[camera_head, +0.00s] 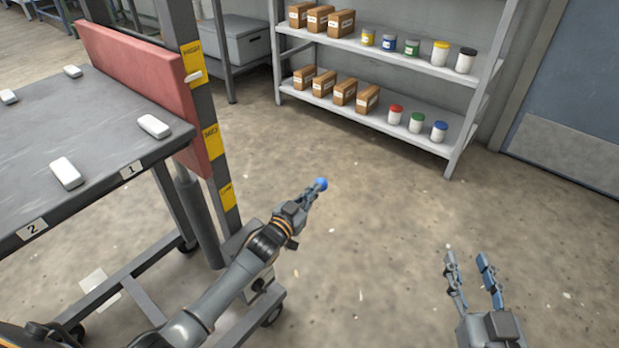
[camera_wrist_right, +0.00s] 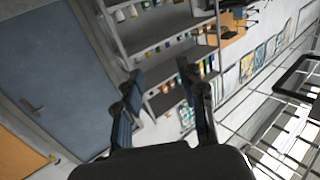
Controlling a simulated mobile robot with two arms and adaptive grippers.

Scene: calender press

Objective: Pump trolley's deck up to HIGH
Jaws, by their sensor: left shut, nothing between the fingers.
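The trolley's grey deck (camera_head: 95,130) is at the left in the head view, carrying several white blocks. Beside it stands a post (camera_head: 216,112) with yellow labels: HIGH (camera_head: 192,60), MID (camera_head: 213,141) and LOW (camera_head: 228,195). A small white pointer (camera_head: 193,77) sits at the lower part of the HIGH label, above MID. A blue ball (camera_head: 320,184) shows right at the tips of my left gripper (camera_head: 312,193), which is shut; what carries the ball is hidden. My right gripper (camera_head: 468,262) is open and empty above the floor; its fingers also show in the right wrist view (camera_wrist_right: 157,80).
A red panel (camera_head: 140,80) stands upright along the deck's far edge. The trolley's base and castors are low at the left. A grey shelf (camera_head: 385,55) with boxes and jars stands behind. A blue door (camera_head: 580,100) is at the right. The floor between is clear.

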